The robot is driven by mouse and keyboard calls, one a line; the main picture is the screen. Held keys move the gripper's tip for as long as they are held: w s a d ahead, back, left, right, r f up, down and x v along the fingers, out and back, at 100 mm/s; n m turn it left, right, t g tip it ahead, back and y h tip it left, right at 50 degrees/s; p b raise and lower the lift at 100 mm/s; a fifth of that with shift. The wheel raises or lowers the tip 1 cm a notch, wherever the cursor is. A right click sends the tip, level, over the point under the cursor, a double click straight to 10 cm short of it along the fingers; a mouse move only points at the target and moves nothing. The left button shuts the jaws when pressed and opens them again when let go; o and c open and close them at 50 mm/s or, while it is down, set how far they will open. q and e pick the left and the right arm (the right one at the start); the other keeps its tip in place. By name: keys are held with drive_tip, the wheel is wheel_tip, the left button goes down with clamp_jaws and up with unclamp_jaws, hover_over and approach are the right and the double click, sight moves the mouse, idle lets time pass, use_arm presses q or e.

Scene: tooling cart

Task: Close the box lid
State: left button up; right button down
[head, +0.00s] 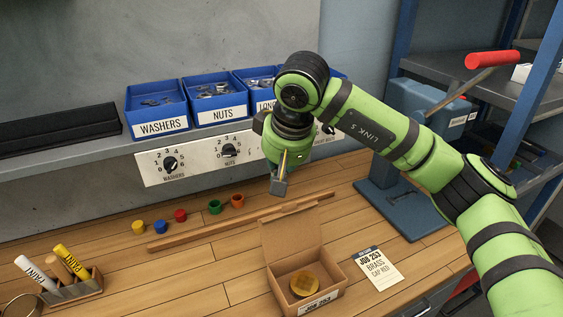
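A small brown cardboard box (334,284) stands on the wooden bench at the lower middle. Its lid (290,238) is open and stands up at the back edge. A round brass piece (304,283) lies inside the box. My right gripper (279,187) points down above and behind the lid's top edge, and a gap shows between them in the picture. Its grey fingertips look close together, but from this angle I cannot tell whether they are open or shut. My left gripper is not in view.
A job card (379,269) lies right of the box. A wooden strip (200,232) and several coloured rings lie behind. A marker holder (78,290) is at left, a blue press (405,207) at right. Blue bins (157,107) stand on the shelf.

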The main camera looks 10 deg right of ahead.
drive_tip(key=p+x, duration=0.2)
drive_tip(key=x, duration=0.3)
drive_tip(key=s, duration=0.1)
drive_tip(key=s+p, duration=0.1)
drive_tip(key=s+r, duration=0.1)
drive_tip(key=shift+s+d+p, duration=0.3)
drive_tip(key=shift+s+d, duration=0.05)
drive_tip(key=shift+f, duration=0.1)
